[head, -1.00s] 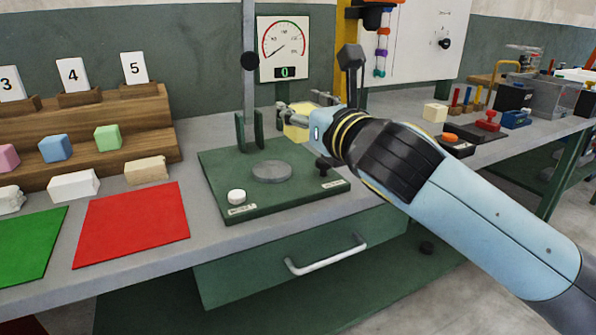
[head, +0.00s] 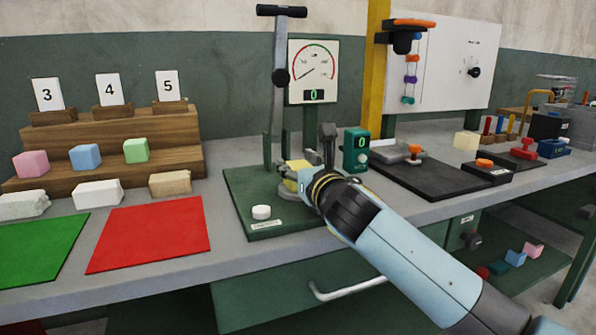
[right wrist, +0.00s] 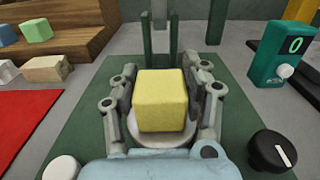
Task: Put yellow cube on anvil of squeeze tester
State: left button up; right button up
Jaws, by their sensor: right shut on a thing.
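The yellow cube (right wrist: 160,98) is between the two fingers of my right gripper (right wrist: 164,100) in the right wrist view. The gripper is shut on it. The cube is over the round grey anvil (right wrist: 150,139) of the squeeze tester; I cannot tell whether it touches. In the head view the cube (head: 299,168) is partly hidden by my right gripper (head: 298,179). The tester has a green base (head: 240,190), a tall lever with a black handle (head: 281,11) and a dial (head: 313,66) with a digital readout of 0. My left gripper is not in view.
A white button (head: 261,212) sits on the base's front left, and a black knob (right wrist: 272,151) on its right. A red mat (head: 150,234) and a wooden rack (head: 110,143) with foam cubes lie to the left. A green device (head: 356,150) stands to the right.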

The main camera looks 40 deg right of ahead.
jog(key=shift+r, duration=0.15)
jog(key=o, duration=1)
jog(key=shift+c, duration=0.2)
jog(key=shift+s, duration=0.15)
jog(key=v, duration=1.1)
jog(key=shift+s+a+p, duration=0.2)
jog(key=shift+s+p, duration=0.1)
jog(key=shift+s, duration=0.05)
